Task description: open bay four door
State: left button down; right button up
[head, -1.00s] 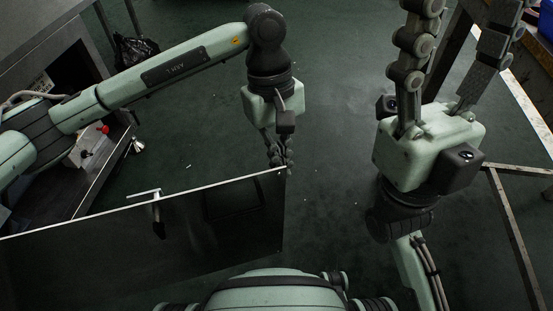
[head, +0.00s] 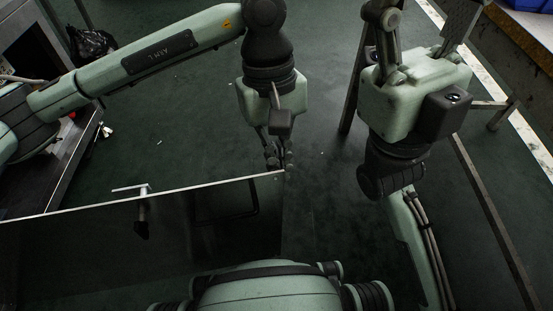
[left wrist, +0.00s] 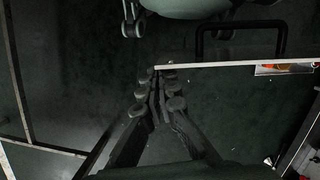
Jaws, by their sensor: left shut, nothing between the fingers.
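The door is a dark panel (head: 90,255) with a thin pale top edge, crossing the lower left of the head view. A pale lever with a dark lower part (head: 142,228) sits at its top edge. A black U-shaped bar (head: 252,205) shows faintly near its right end; a black bar also shows in the left wrist view (left wrist: 241,22). My left gripper (head: 278,160) is shut and empty at the door's right end, fingertips close to its edge; contact is unclear. In the left wrist view its fingers (left wrist: 160,85) meet by the edge's end.
A metal-framed table (head: 520,45) stands at the upper right, its legs near my right arm. A dark cabinet or bench (head: 60,165) is at the left, with a black bag (head: 92,42) behind it. Dark floor (head: 320,100) lies open between my grippers.

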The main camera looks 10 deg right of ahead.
pick_arm(q)
jog(key=shift+s+d, duration=0.1)
jog(key=shift+s, duration=0.5)
jog(key=v, duration=1.2)
